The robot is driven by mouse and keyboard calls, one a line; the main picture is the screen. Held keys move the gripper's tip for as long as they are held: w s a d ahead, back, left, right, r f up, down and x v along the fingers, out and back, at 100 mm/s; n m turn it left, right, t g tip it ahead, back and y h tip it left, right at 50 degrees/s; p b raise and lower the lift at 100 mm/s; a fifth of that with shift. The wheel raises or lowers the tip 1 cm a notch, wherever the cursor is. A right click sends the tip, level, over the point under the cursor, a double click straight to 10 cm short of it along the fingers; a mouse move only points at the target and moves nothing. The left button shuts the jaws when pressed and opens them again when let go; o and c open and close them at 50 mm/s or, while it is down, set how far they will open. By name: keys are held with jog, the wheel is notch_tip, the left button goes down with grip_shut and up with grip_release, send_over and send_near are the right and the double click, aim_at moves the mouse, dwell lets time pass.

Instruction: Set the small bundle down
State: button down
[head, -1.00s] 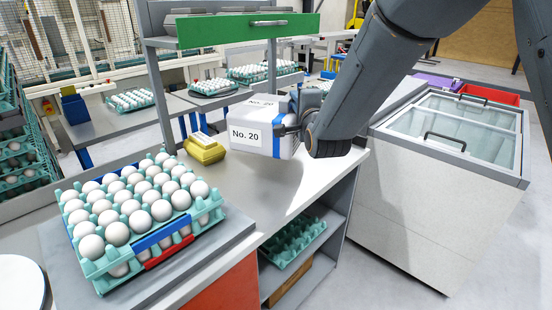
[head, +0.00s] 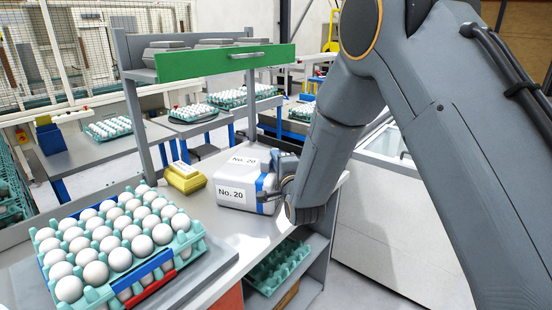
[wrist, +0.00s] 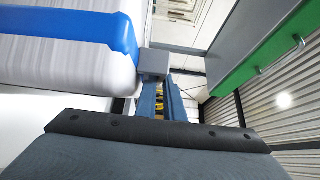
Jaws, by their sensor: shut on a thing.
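The small bundle (head: 240,184) is a white wrapped pack with a blue band and "No. 20" labels. It is upright on or just above the grey bench, right of the yellow egg carton; whether its base touches cannot be told. My gripper (head: 280,185) is at its right side, shut on it, with the fingers partly hidden. In the wrist view, the bundle (wrist: 60,65) fills the upper left with its blue band, beside the dark gripper body.
A stacked egg tray (head: 118,245) full of white eggs stands on the bench's left. A shelf with a green drawer front (head: 225,60) rises behind. Teal trays (head: 277,266) lie below the bench.

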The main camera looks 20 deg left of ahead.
dwell(0.3)
jog(key=c, duration=1.9)
grip_release()
jog(key=shift+f, duration=0.15)
jog(key=shift+o, duration=0.2)
jog(key=b+v, duration=0.3)
jog(key=v, duration=0.9)
jog(key=s+d+f+n+g+h, duration=0.1)
jog(key=d+f+n+g+h, duration=0.25)
jog(key=d, duration=0.65)
jog(key=s+d+f+n+g+h, duration=0.1)
jog(key=d+f+n+g+h, duration=0.3)
jog(key=d, duration=0.7)
jog(key=s+d+f+n+g+h, duration=0.1)
jog(key=s+d+n+g, duration=0.1)
jog(key=s+d, duration=0.5)
jog(key=s+d+f+n+g+h, duration=0.1)
jog(key=s+d+g, duration=0.4)
jog(key=s, duration=0.8)
jog(key=d+n, duration=0.1)
jog(key=d, duration=0.1)
jog(key=shift+s+d, duration=0.3)
jog(key=shift+d, duration=0.05)
